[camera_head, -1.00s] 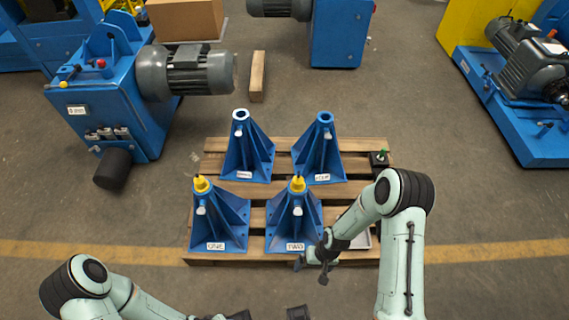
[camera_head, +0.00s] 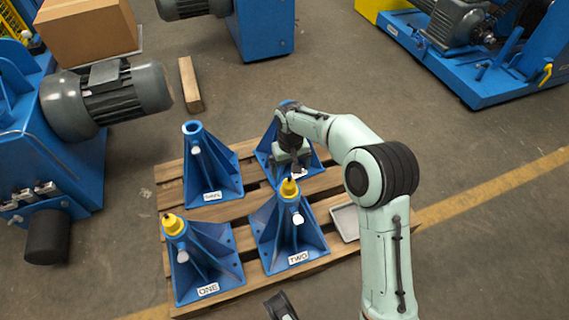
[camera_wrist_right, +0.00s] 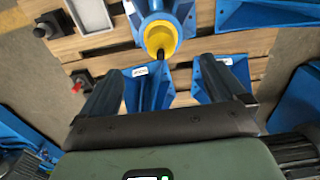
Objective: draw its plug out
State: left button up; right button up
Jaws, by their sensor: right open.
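Blue stand TWO (camera_head: 290,235) has a yellow plug (camera_head: 289,188) with a dark stem in its top. Blue stand ONE (camera_head: 205,262) holds another yellow plug (camera_head: 174,225). My right gripper (camera_head: 293,165) is open, beyond the plug of stand TWO and over the back right stand (camera_head: 265,155), partly hiding that stand. In the right wrist view a yellow plug (camera_wrist_right: 160,36) sits in a blue stand, ahead of the spread, empty fingers (camera_wrist_right: 160,88). A dark piece at the head view's bottom edge (camera_head: 281,306) seems part of my left gripper; its jaws cannot be made out.
A third blue stand (camera_head: 212,168) with an open top stands at the back left of the wooden pallet (camera_head: 240,280). A grey tray (camera_head: 345,223) lies on the pallet at right. Blue machines (camera_head: 80,160) stand around. The floor at right is clear.

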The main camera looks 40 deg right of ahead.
aim_at(289, 180)
notch_tip(289, 180, down, 4)
jog(key=shift+b, duration=0.5)
notch_tip(289, 180, down, 6)
jog(key=shift+r+b, duration=0.1)
jog(key=shift+b, duration=0.65)
jog(key=shift+f, duration=0.8)
pick_arm(q)
jog(key=shift+g, duration=0.6)
jog(key=s+f, duration=0.1)
jog(key=a+f, duration=0.1)
jog(key=f, duration=0.1)
jog(key=s+f, duration=0.1)
jog(key=f, duration=0.1)
jog(key=shift+s+a, duration=0.25)
jog(key=shift+s, duration=0.1)
pick_arm(e)
jog(key=shift+r, duration=0.1)
jog(key=c, duration=1.2)
